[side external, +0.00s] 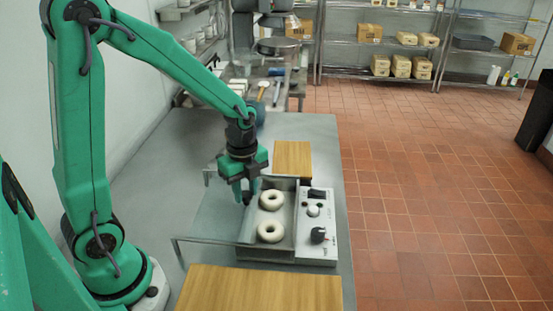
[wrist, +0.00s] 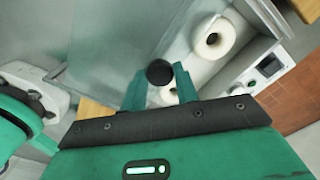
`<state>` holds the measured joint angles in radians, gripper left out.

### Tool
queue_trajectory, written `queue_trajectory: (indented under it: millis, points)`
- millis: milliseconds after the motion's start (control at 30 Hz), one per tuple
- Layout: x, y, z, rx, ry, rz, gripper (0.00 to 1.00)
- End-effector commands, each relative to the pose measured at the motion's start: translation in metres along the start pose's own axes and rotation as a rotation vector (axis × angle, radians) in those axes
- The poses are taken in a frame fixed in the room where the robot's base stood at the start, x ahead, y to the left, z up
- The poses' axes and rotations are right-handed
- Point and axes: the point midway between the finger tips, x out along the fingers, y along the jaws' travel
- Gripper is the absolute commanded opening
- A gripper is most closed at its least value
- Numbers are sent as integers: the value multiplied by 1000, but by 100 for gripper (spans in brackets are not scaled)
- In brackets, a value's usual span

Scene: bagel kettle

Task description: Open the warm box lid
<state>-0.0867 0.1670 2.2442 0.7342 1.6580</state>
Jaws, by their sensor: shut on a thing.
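The warm box (side external: 293,250) is a grey metal tray-like box on the bench, with a control panel on its right side. Two pale bagels lie inside it, a far bagel (side external: 271,200) and a near bagel (side external: 270,232). A bagel (wrist: 214,40) also shows in the wrist view. The lid is raised at the box's left side, leaving the inside exposed; its exact angle is hard to tell. My gripper (side external: 244,194) is above the box's left edge, its fingers (wrist: 160,85) shut on the lid's round black knob (wrist: 159,72). The gripper partly hides the lid.
A wooden board (side external: 293,157) lies behind the box and another board (side external: 260,290) lies in front. The control panel (side external: 316,225) carries black knobs. Utensils (side external: 265,90) stand at the bench's back. Tiled floor is open to the right.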

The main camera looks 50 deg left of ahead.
Motion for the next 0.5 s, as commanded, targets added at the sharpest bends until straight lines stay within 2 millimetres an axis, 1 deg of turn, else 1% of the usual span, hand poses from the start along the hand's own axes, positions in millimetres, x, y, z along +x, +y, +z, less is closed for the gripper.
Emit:
queue_trajectory:
  millis: [33, 200, 300, 500]
  points:
    - [-2, 4, 8, -6, -1, -9, 0]
    - [-2, 19, 23, -5, -2, -12, 0]
    - [-2, 24, 27, -3, -2, -12, 0]
    - [-2, 24, 27, -1, -2, -12, 0]
